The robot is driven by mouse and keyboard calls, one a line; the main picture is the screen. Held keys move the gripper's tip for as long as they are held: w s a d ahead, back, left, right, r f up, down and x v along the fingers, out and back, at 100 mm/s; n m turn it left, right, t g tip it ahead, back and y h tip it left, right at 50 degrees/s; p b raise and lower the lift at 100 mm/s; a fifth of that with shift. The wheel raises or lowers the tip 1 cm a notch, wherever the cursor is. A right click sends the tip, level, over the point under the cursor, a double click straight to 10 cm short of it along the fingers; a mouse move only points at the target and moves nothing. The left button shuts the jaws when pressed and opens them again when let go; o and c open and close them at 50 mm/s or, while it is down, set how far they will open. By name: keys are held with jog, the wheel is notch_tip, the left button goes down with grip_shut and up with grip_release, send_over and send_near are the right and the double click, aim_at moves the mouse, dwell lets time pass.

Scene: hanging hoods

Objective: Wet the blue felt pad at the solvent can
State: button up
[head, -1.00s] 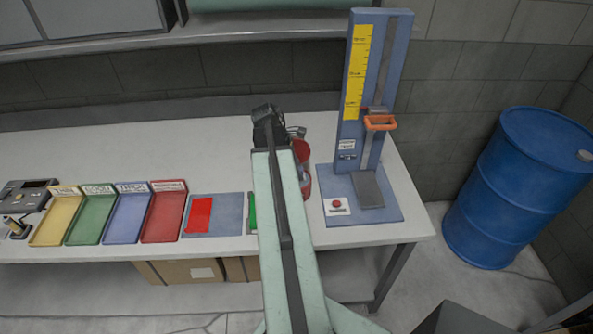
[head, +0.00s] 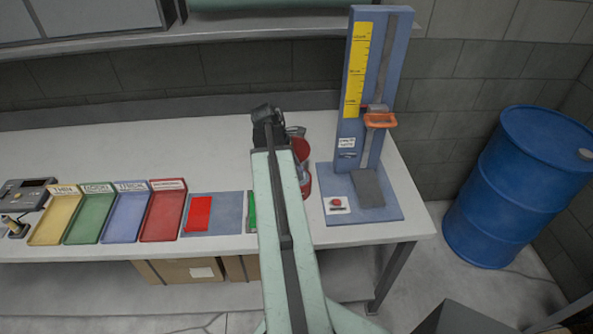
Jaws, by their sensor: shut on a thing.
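The solvent can appears to be the red and grey can (head: 302,150) on the bench, partly hidden behind my arm. My gripper (head: 268,122) is at the far end of my arm, above the bench beside the can. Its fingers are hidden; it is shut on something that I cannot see. No blue felt pad shows in view. A blue-grey mat (head: 229,213) carries a red pad (head: 199,213) and a green pad (head: 252,211), the green one partly covered by my arm.
Yellow, green, blue and red labelled trays (head: 162,212) stand in a row at the left. A tall blue stand (head: 352,120) with an orange handle (head: 380,120) rises right of the can. A blue drum (head: 515,190) stands on the floor. The bench's back left is clear.

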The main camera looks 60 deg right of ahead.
jog(key=shift+a, duration=0.1)
dwell(0.5)
notch_tip(320, 180, up, 7)
jog(key=p, duration=0.7)
jog(key=shift+f, duration=0.1)
